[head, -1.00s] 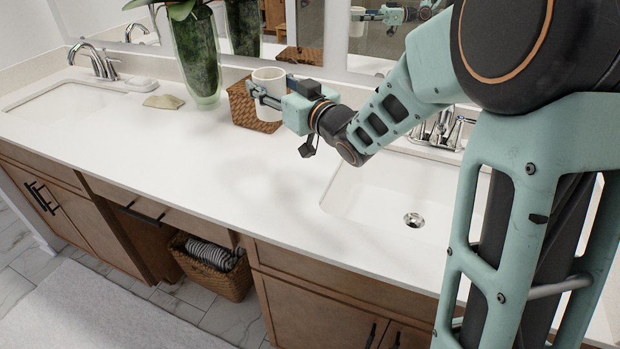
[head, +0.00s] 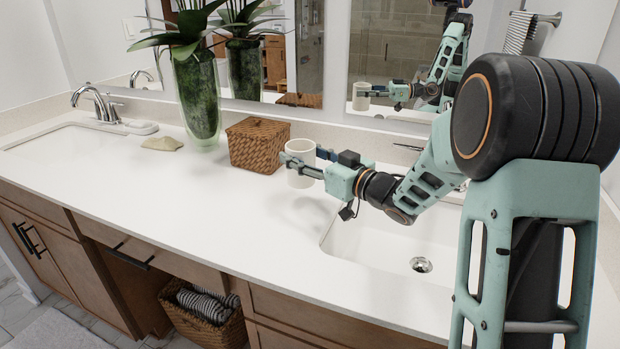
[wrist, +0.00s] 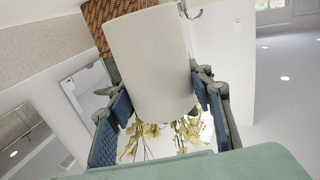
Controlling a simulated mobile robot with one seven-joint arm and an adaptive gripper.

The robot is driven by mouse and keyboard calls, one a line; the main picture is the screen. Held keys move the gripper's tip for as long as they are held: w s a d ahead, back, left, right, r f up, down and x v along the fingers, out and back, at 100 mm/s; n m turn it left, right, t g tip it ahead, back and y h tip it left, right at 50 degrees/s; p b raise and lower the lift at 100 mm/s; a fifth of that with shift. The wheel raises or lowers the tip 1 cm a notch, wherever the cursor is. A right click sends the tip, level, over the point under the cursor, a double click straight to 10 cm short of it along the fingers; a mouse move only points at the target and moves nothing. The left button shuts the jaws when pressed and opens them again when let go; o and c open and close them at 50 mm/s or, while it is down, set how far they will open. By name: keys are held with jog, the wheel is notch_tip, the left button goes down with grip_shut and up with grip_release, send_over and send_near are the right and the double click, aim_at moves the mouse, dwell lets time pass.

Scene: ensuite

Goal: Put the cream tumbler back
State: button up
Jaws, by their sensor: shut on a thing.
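The cream tumbler (head: 300,165) is upright between the fingers of my gripper (head: 308,167), in front of and a little right of the wicker box on the counter. My gripper is shut on it from the right. In the wrist view the tumbler (wrist: 150,65) fills the middle, with the blue finger pads of my gripper (wrist: 160,112) on either side. The head view does not show clearly whether its base touches the counter.
The lidded wicker box (head: 258,145) stands at the back of the white counter (head: 200,205). A tall green glass vase (head: 198,95) with a plant is left of it. A folded tan cloth (head: 162,144) lies further left. A sink (head: 390,240) lies below my arm. The front-middle counter is clear.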

jog(key=shift+w+d+f, duration=0.25)
jog(key=shift+d+f, duration=0.5)
jog(key=shift+f, duration=0.1)
jog(key=shift+w+d+f+b, duration=0.15)
jog(key=shift+f+b, duration=0.1)
jog(key=shift+f, duration=0.65)
jog(key=shift+s+d+f+b, duration=0.15)
jog(key=shift+f+b, duration=0.1)
jog(key=shift+f, duration=0.65)
jog(key=shift+w+f, duration=0.1)
jog(key=shift+f, duration=0.15)
jog(key=o, duration=1.6)
jog(key=shift+o, duration=0.2)
jog(key=shift+d+r, duration=0.1)
jog(key=shift+r, duration=0.15)
jog(key=v, duration=1.2)
jog(key=shift+p, duration=0.45)
